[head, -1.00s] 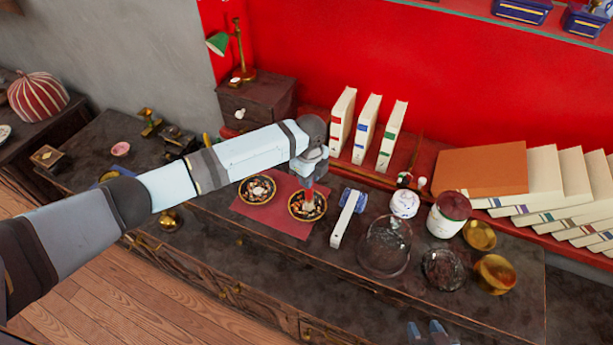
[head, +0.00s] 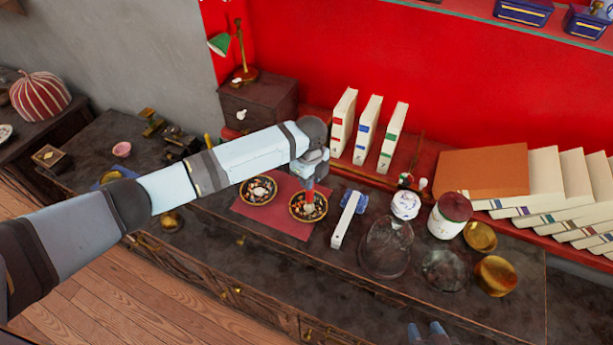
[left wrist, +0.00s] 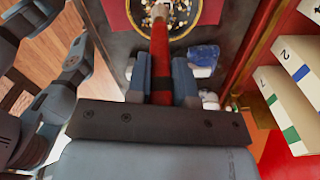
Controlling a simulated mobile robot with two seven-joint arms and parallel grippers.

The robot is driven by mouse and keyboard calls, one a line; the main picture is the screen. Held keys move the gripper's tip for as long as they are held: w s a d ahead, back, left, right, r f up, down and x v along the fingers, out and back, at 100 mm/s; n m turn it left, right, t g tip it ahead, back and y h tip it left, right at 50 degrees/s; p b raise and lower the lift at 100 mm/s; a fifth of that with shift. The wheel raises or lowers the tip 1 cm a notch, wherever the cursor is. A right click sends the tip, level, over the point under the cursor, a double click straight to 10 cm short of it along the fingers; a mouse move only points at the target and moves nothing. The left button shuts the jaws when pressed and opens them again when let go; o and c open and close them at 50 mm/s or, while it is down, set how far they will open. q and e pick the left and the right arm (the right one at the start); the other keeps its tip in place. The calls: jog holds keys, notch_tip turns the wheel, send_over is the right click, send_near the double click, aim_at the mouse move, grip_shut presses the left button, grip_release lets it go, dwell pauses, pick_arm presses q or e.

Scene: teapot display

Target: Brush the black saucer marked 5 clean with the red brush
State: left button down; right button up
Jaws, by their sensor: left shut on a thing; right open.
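Two black saucers with gold rims lie on a red mat (head: 292,229); both hold pale and coloured bits. The right saucer (head: 296,213) is under my left gripper (head: 311,182); the other saucer (head: 258,190) is to its left. No mark 5 is readable on either. My left gripper is shut on the red brush (head: 309,197), whose lower end is over the right saucer; contact is unclear. The left wrist view shows the brush (left wrist: 160,50) between the fingers and the saucer (left wrist: 203,12) beyond. My right gripper (head: 428,331) is open and empty at the bottom edge.
A white block on a blue rest (head: 345,222) stands just right of the mat. Upright books (head: 367,130) are behind. The cabinet top in front of the mat is clear.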

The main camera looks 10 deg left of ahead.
pick_arm(q)
jog(key=shift+r, duration=0.1)
jog(key=shift+r, duration=3.05)
